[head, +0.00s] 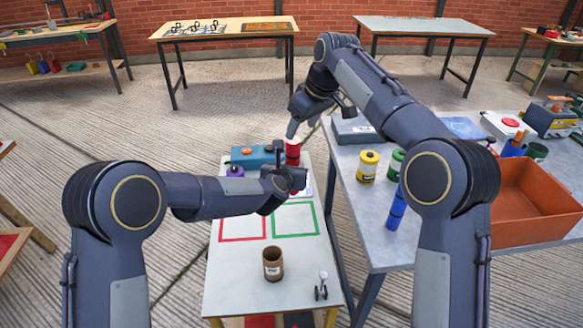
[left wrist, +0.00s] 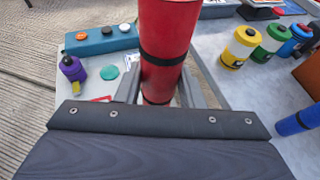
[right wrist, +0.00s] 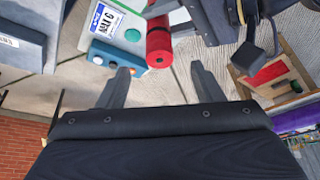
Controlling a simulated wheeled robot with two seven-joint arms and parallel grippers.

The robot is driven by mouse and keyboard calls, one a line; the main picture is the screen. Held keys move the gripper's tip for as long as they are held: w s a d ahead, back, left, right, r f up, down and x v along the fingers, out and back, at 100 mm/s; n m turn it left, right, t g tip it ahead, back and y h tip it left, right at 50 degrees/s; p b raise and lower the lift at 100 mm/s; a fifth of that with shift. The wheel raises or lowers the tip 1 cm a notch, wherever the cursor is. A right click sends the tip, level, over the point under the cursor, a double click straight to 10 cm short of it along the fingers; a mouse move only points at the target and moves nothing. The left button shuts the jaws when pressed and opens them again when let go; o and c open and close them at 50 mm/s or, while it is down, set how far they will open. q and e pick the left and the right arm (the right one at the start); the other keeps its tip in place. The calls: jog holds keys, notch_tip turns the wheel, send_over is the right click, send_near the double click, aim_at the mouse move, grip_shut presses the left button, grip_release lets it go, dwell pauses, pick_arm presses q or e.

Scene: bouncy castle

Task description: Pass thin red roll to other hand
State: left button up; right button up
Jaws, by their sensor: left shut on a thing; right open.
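The thin red roll (head: 293,152) stands roughly upright above the small table, with dark bands around it in the left wrist view (left wrist: 166,28). My left gripper (head: 288,179) is shut on its lower part, with one finger on each side (left wrist: 158,92). My right gripper (head: 292,130) is open and empty, close to the roll's upper end. In the right wrist view the roll (right wrist: 158,42) shows its end face just ahead of the gap between my open right fingertips (right wrist: 160,70), not gripped by them. The left fingers partly hide the roll's lower part.
The small table (head: 240,285) bears a blue button box (head: 250,155), a purple bottle (head: 235,171), red and green outlines and a brown cup (head: 273,264). The grey table (head: 375,225) at right holds several bottles and an orange bin (head: 535,195).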

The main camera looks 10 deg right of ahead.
jog(key=s+d+r+m+t, duration=0.1)
jog(key=s+d+r+m, duration=0.1)
jog(key=s+d, duration=0.6)
jog(key=s+d+r+m, duration=0.1)
jog(key=s+d+m, duration=0.25)
jog(key=s, duration=0.85)
jog(key=s+f+m, duration=0.2)
jog(key=s+f, duration=0.5)
jog(key=s, duration=0.3)
jog(key=s+f+m+t+y, duration=0.1)
jog(key=s+f+m, duration=0.1)
jog(key=s+f, duration=0.4)
jog(key=s, duration=0.4)
jog(key=shift+s+a+f, duration=0.2)
jog(key=shift+s+f, duration=0.2)
